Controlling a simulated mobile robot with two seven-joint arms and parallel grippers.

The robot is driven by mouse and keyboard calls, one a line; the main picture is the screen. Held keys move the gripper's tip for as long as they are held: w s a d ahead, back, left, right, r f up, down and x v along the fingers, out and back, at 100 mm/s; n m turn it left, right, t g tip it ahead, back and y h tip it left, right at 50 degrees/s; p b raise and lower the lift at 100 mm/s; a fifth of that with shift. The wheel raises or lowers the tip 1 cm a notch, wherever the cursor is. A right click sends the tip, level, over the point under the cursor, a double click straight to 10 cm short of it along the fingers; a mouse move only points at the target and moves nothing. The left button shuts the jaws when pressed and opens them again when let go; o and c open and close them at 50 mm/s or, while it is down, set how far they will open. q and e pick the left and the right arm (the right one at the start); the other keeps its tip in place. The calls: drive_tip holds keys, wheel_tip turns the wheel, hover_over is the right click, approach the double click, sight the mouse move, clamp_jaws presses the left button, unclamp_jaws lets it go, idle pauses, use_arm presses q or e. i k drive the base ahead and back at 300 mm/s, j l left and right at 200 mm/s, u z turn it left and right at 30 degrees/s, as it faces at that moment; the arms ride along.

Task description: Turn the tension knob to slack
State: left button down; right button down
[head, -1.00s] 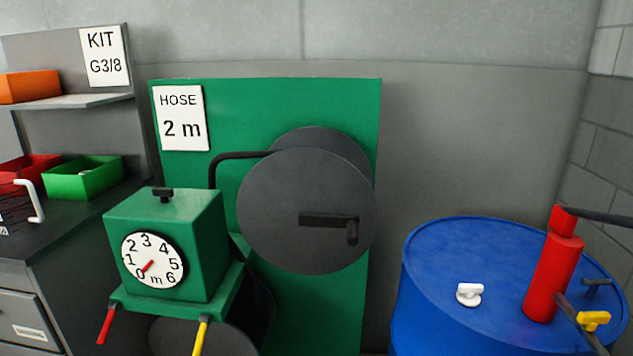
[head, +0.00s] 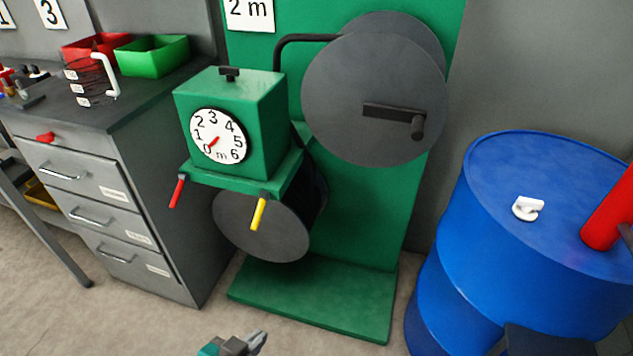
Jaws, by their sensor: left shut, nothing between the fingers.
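The green hose-reel machine has a green meter box (head: 262,112) with a white dial (head: 218,136) whose red pointer is near 0. A small black knob (head: 229,73) sits on top of the box. A red lever (head: 177,191) and a yellow lever (head: 259,213) hang below its front. No label marks any of these as the tension knob, and I see no slack mark. My left gripper (head: 255,340) is at the bottom edge, shut and empty, well below the machine and touching nothing. My right gripper is not in view.
A large grey reel disc with a crank (head: 417,126) is at the upper right of the machine. A lower disc (head: 262,228) hangs over the green base plate (head: 330,298). A blue drum (head: 540,265) stands right, a grey drawer cabinet (head: 180,200) left.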

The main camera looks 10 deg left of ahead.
sight(231, 73)
drive_tip(key=i+j, duration=0.1)
drive_tip(key=j, duration=0.35)
drive_tip(key=i+j, duration=0.1)
drive_tip(key=j, duration=0.35)
drive_tip(key=i+j+z, duration=0.1)
drive_tip(key=j, duration=0.3)
